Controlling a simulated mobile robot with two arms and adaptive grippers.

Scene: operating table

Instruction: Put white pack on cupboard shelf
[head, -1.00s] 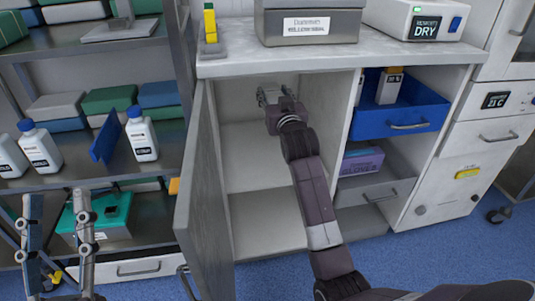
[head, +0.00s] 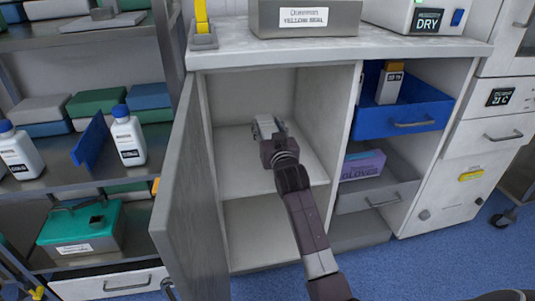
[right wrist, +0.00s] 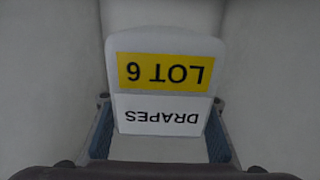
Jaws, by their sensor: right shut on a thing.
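The open cupboard (head: 204,120) stands in the middle, with its grey door (head: 192,190) swung out to the left. A pale shelf (head: 232,150) divides its inside. My right gripper (head: 266,126) reaches into the upper compartment, over the shelf. It is shut on the white pack (right wrist: 165,43), which shows in the right wrist view with a yellow "LOT 6" label and a white "DRAPES" label, upside down. In the head view my gripper mostly hides the pack. I cannot tell whether the pack touches the shelf. My left gripper is not in view.
The counter (head: 400,48) above bears a grey box (head: 305,18) and a white device (head: 412,15). To the right are a blue drawer (head: 400,120) and a glove box (head: 362,165). A rack with bottles (head: 128,138) stands left of the door. The lower compartment (head: 262,228) looks empty.

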